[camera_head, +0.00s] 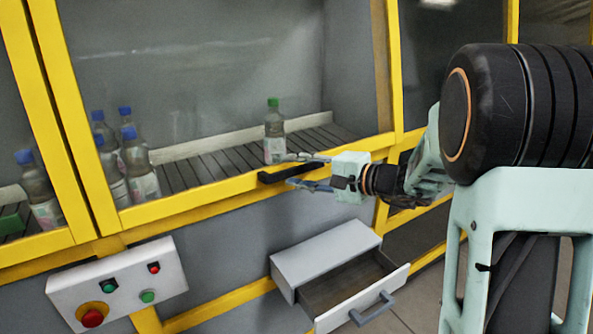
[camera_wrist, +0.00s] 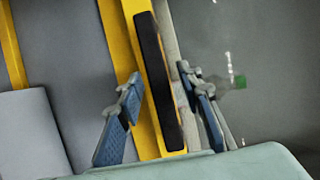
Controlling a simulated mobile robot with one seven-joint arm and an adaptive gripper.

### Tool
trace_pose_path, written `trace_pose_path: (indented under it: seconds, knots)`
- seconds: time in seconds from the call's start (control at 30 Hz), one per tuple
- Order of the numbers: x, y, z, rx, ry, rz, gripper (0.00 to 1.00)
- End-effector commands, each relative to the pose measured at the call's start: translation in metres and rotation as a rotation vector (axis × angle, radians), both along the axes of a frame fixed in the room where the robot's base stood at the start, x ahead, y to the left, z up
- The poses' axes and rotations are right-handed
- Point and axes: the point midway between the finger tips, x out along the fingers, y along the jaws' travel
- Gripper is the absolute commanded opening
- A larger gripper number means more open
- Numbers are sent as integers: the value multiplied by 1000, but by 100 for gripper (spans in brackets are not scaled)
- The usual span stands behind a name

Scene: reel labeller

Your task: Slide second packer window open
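The yellow-framed window (camera_head: 215,62) has clear glass and a yellow bottom rail with a black bar handle (camera_head: 278,174). My gripper (camera_head: 288,171) is at the handle in the head view, one finger above and one below. In the wrist view the long black handle (camera_wrist: 158,85) runs between the two blue-grey fingers of my gripper (camera_wrist: 159,75). Gaps show on both sides, so the gripper is open around the handle and not clamped on it. The window's pane stands across the conveyor opening; how its edges sit is not clear.
Behind the glass, a green-capped bottle (camera_head: 274,130) and several blue-capped bottles (camera_head: 140,165) stand on a slatted conveyor (camera_head: 195,170). Below are an open grey drawer (camera_head: 345,286) and a white button box (camera_head: 118,284). More yellow framing (camera_head: 400,70) rises at the right.

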Motion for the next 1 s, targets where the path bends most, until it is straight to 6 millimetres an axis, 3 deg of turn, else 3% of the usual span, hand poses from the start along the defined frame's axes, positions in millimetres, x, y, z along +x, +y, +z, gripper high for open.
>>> trace_pose_path:
  seconds: [0.2, 0.5, 0.87, 1.0]
  knots:
    - [0, 0, 0, 0, 0, 0, 33]
    - [0, 0, 0, 0, 0, 1, 0]
    - [0, 0, 1, 0, 0, 1, 0]
    - [2, 1, 10, 1, -3, 0, 0]
